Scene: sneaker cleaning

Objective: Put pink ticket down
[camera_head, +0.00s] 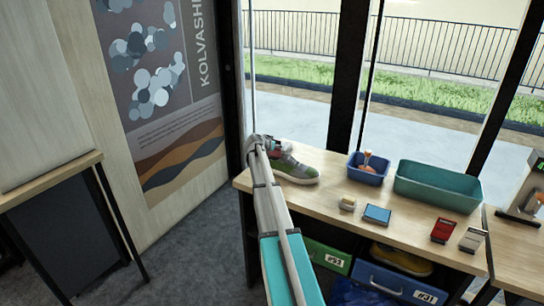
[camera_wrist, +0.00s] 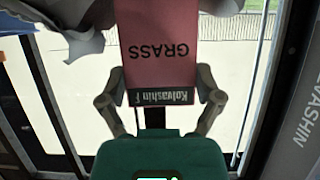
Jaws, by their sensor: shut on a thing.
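The pink ticket (camera_wrist: 158,50) fills the middle of the wrist view, with "GRASS" and a dark "Kolvashin" strip upside down on it. My gripper (camera_wrist: 158,90) is shut on it, one finger at each side. In the head view my gripper (camera_head: 271,146) is at the left end of the wooden workbench, by the grey-and-green sneaker (camera_head: 300,172). The ticket is small and mostly hidden there. I cannot tell whether it touches the sneaker.
The workbench (camera_head: 330,197) holds a blue bin (camera_head: 368,174), a teal bin (camera_head: 437,187), a blue sponge-like block (camera_head: 377,214), a small beige block (camera_head: 347,203), a red ticket-like item (camera_head: 443,230) and a pale one (camera_head: 472,239). Windows stand behind.

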